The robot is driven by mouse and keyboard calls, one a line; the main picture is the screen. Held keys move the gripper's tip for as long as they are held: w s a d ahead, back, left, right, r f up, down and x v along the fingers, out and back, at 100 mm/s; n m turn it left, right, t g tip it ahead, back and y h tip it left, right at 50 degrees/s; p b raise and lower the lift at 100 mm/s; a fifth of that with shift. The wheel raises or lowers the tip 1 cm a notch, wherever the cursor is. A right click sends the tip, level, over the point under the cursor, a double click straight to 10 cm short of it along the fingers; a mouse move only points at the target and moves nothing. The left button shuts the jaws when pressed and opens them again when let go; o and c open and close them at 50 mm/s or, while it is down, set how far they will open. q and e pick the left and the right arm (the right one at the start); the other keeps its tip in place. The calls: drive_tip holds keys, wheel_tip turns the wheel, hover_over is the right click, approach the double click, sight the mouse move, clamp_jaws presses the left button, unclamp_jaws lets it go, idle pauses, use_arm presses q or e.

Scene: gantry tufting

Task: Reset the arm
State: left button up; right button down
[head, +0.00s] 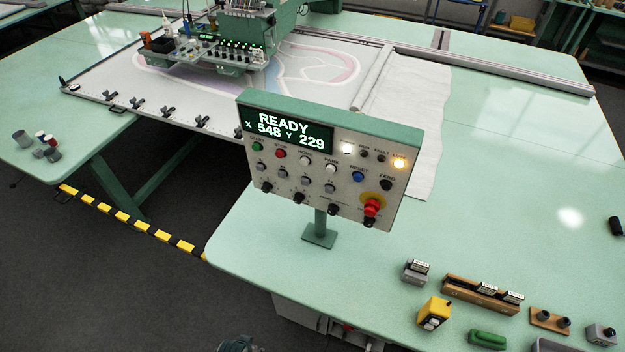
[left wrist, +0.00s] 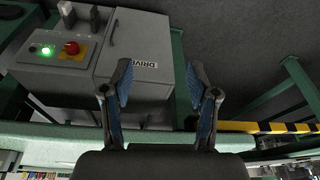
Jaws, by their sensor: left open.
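The control panel (head: 320,165) stands on a short post on the green table. Its display (head: 287,130) reads READY, X 548 Y 229, and a lamp at its right end glows amber. A blue RESET button (head: 358,176) and a red emergency knob (head: 372,206) are on its face. In the left wrist view my left gripper (left wrist: 163,85) is open and empty, its two blue-padded fingers apart. Behind the fingers is a grey cabinet labelled DRIVE (left wrist: 145,66). A dark part at the bottom edge of the head view may be my arm. My right gripper is not in view.
The tufting machine head (head: 225,45) stands over a frame with patterned cloth. Small boxes and a yellow pendant (head: 434,313) lie at the table's front right. A yellow-black strip (head: 130,225) runs between the tables. A control box with a red button (left wrist: 72,48) shows by the cabinet.

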use_arm(q)
drive_tip(key=s+f+g+b, duration=0.1)
drive_tip(key=s+f, duration=0.2)
drive_tip(key=f, duration=0.7)
drive_tip(key=s+f, duration=0.3)
drive_tip(key=f, duration=0.6)
drive_tip(key=s+a+f+g+b, duration=0.1)
drive_tip(key=s+a+f, duration=0.2)
drive_tip(key=s+f, duration=1)
drive_tip(key=shift+s+a+f, duration=0.2)
drive_tip(key=shift+s+f, duration=0.05)
drive_tip(key=shift+s, duration=0.8)
